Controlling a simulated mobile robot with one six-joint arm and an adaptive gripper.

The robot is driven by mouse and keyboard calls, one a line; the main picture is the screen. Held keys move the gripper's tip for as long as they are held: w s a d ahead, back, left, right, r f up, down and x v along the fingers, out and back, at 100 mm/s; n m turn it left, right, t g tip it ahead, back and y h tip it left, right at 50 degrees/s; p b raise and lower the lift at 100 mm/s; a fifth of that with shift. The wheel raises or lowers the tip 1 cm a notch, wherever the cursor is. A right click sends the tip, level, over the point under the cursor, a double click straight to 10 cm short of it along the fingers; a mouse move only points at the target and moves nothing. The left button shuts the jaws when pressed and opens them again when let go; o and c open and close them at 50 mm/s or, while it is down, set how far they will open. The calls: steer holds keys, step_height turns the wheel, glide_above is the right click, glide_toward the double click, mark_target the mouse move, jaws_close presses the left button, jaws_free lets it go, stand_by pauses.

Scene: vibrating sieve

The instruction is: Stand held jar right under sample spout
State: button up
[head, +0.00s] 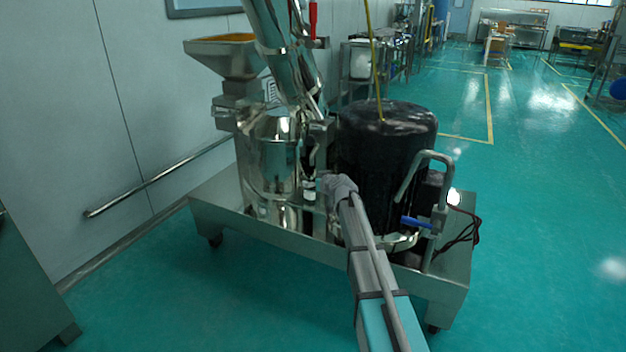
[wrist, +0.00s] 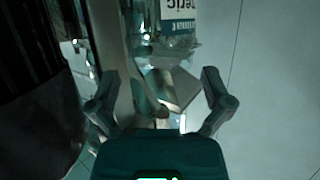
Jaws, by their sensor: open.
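My gripper (wrist: 156,92) is open, and nothing shows clasped between its fingers. It also shows in the head view (head: 336,183), in the gap between the steel machine and the black drum. A clear vessel with a white and blue label (wrist: 180,12), which looks like the jar, is beyond the fingertips at the top of the wrist view, apart from both fingers. A slanted metal piece (wrist: 180,88), perhaps the sample spout, lies between the fingers and the vessel. I cannot tell whether the vessel is exactly under it.
The black drum (head: 385,150) stands close on the right of my gripper. The steel machine (head: 272,155) with its hopper (head: 222,60) is on the left. Both stand on a wheeled steel base (head: 225,215). A bent pipe (head: 430,158) with a blue-handled valve stands at the right.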

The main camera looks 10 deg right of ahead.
steer(key=p+v, duration=0.3)
steer(key=v, duration=0.6)
steer(key=shift+s+r, duration=0.2)
steer(key=shift+s, duration=0.1)
steer(key=shift+d, duration=0.1)
steer(key=s+a+f+g+h, duration=0.1)
steer(key=s+a+f+g, duration=0.2)
steer(key=s, duration=0.5)
steer(key=s+a+f+m+g, duration=0.1)
steer(key=s+f+g, duration=0.25)
steer(key=s, duration=0.45)
steer(key=s+a+f+g+h, duration=0.1)
steer(key=s+a+f+g, duration=0.2)
steer(key=s, duration=0.5)
steer(key=s+d+f+m+g+h, duration=0.2)
steer(key=s+d+m+g, duration=0.1)
steer(key=s, duration=0.8)
steer(key=shift+d+f+g+h, duration=0.15)
steer(key=shift+f+g+h, duration=0.2)
steer(key=shift+f+h, duration=0.05)
steer(key=shift+w, duration=0.1)
